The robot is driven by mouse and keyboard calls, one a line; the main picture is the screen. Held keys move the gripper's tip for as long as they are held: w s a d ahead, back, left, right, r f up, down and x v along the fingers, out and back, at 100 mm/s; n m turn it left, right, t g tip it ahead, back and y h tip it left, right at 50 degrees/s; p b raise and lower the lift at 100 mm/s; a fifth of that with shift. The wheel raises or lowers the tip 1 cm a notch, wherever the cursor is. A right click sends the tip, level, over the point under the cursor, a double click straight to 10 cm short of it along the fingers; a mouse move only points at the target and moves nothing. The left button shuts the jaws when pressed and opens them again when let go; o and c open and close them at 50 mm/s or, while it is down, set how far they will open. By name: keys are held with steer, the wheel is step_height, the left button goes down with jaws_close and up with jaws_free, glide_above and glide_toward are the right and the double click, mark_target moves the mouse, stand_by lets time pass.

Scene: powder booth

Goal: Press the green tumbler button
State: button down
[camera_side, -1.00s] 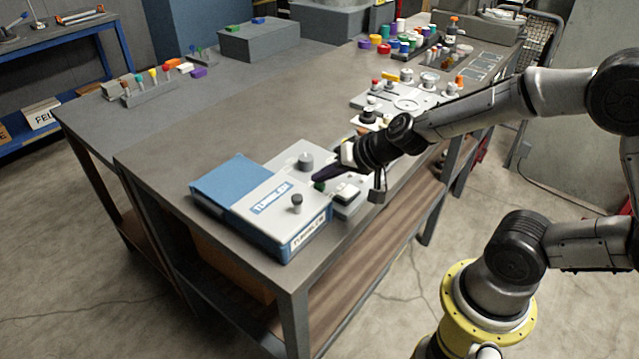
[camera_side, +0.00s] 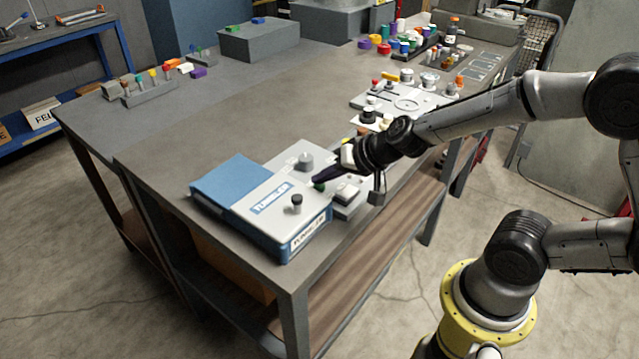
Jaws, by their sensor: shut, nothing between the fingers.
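The tumbler (camera_side: 262,205) is a blue and light grey box with "TUMBLER" labels, at the front corner of the bench. The green button (camera_side: 319,187) shows as a small dark green spot on the grey panel (camera_side: 283,157) beside the box. My gripper (camera_side: 318,179) is shut and empty, with its dark fingertips pointing down left at the button. The tips are right above or on the button; I cannot tell whether they touch. The fingers hide part of the button and panel.
A grey knob (camera_side: 304,161) stands behind the fingertips, and a white-topped block (camera_side: 346,193) sits just right of them. A black knob (camera_side: 296,201) rises from the box. Panels and colored caps crowd the bench's right side; its middle is clear.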

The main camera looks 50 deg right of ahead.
steer(key=shift+r, duration=0.65)
steer(key=shift+r, duration=2.55)
steer(key=shift+a+r, duration=0.1)
steer(key=shift+r, duration=0.15)
step_height(320, 180, up, 5)
steer(key=t, duration=0.1)
glide_above(323, 188)
steer(key=s+a+r+n+y, duration=0.1)
steer(key=s+a+r+n, duration=0.3)
steer(key=s, duration=0.4)
steer(key=s+d+f+n+g+h, duration=0.1)
steer(key=s+d+n+g, duration=0.1)
steer(key=s, duration=0.5)
steer(key=s+d+f+n+g+h, duration=0.1)
steer(key=s+d+f+g, duration=0.1)
steer(key=s, duration=0.4)
steer(key=shift+s+f+n+g, duration=0.2)
steer(key=shift+s+n+g, duration=0.1)
steer(key=shift+s+n, duration=0.1)
